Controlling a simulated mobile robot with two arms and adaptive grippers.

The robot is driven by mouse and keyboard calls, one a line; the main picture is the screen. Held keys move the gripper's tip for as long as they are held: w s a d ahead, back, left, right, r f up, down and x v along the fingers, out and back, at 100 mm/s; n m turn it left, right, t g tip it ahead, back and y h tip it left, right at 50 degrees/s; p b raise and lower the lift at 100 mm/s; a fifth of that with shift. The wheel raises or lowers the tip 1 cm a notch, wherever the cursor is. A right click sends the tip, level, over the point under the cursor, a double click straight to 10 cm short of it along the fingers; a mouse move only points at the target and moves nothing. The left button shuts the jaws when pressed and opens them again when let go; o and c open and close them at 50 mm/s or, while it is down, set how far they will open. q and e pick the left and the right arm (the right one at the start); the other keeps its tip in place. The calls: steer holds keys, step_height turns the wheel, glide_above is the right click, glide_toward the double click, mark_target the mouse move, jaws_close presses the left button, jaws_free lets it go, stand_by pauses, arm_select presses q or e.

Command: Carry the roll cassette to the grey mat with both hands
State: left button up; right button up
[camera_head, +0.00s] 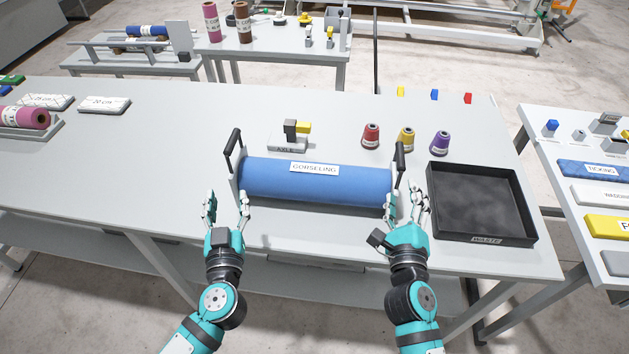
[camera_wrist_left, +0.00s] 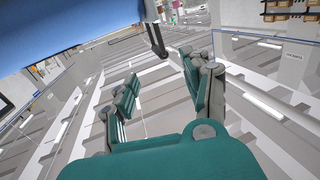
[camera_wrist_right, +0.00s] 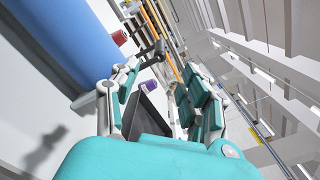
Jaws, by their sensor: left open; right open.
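The roll cassette (camera_head: 270,182) holds a blue roll labelled GORSELING and lies lengthwise on the light grey table (camera_head: 110,150). Black handles rise at its left end (camera_head: 233,146) and right end (camera_head: 399,160). My left gripper (camera_head: 227,208) is open and empty, just in front of the left end. My right gripper (camera_head: 408,208) is open and empty, just in front of the right end. The blue roll also shows in the left wrist view (camera_wrist_left: 60,30) and the right wrist view (camera_wrist_right: 55,40). I cannot make out a separate grey mat.
A black WASTE tray (camera_head: 480,200) stands close right of my right gripper.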

mark_target(229, 161)
arm_select(q)
steer(key=w, duration=0.4)
steer(key=w+a, duration=0.1)
steer(key=w, duration=0.7)
steer(key=shift+w+a, duration=0.4)
arm_select(e)
steer(key=w, duration=0.4)
steer(key=w+d, duration=0.1)
steer(key=w, duration=0.7)
steer(key=shift+w+d, duration=0.3)
steer(key=shift+w, duration=0.1)
arm_select(q)
jaws_close()
arm_select(e)
jaws_close()
